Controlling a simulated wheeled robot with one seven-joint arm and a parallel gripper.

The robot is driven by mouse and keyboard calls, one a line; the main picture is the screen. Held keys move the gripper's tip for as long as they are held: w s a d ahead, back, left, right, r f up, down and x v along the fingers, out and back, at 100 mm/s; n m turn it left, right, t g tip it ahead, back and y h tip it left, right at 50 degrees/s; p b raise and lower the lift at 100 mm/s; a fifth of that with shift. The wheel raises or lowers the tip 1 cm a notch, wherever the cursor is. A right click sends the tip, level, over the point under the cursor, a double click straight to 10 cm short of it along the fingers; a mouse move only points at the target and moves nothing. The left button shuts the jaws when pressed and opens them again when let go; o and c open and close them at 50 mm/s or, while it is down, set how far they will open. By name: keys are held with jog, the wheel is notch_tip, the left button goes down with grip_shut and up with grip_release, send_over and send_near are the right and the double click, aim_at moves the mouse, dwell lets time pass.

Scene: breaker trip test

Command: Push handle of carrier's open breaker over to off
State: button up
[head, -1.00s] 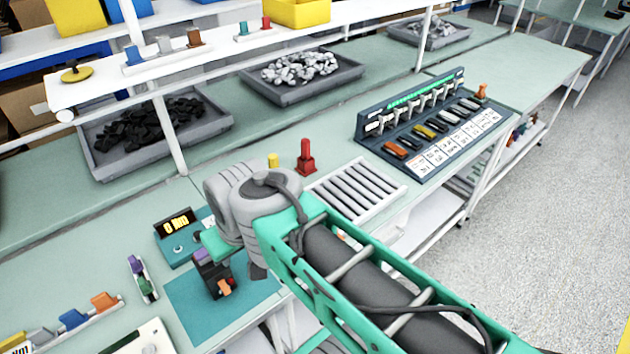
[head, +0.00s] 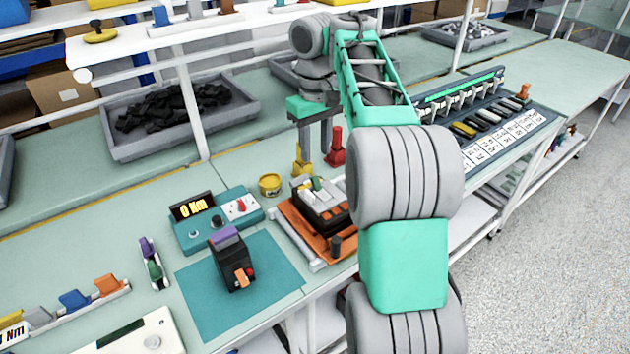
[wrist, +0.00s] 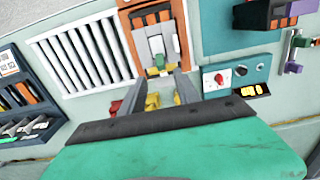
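The orange carrier (head: 292,222) lies on the bench right of the teal mat. A dark breaker unit with white and grey parts (head: 325,205) sits in it, with a small green handle (head: 316,184) near its far end. In the wrist view the carrier (wrist: 125,20) is at top centre, and the green handle (wrist: 160,62) shows just beyond my fingertips. My gripper (head: 311,145) points down behind the carrier, in the head view. In the wrist view its two fingers (wrist: 158,76) are apart with nothing visibly held. Contact with the handle cannot be told.
A yellow post (head: 302,165), yellow cup (head: 270,185) and red post (head: 336,150) stand close to my gripper. A teal meter (head: 215,218) is to the left. A black breaker with purple top (head: 233,262) stands on the teal mat (head: 200,295). A breaker rack (head: 490,140) is at right.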

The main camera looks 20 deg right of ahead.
aim_at(315, 177)
notch_tip(315, 177, down, 8)
jog(key=b, duration=0.6)
jog(key=shift+r, duration=0.25)
jog(key=shift+a+r, duration=0.1)
grip_shut()
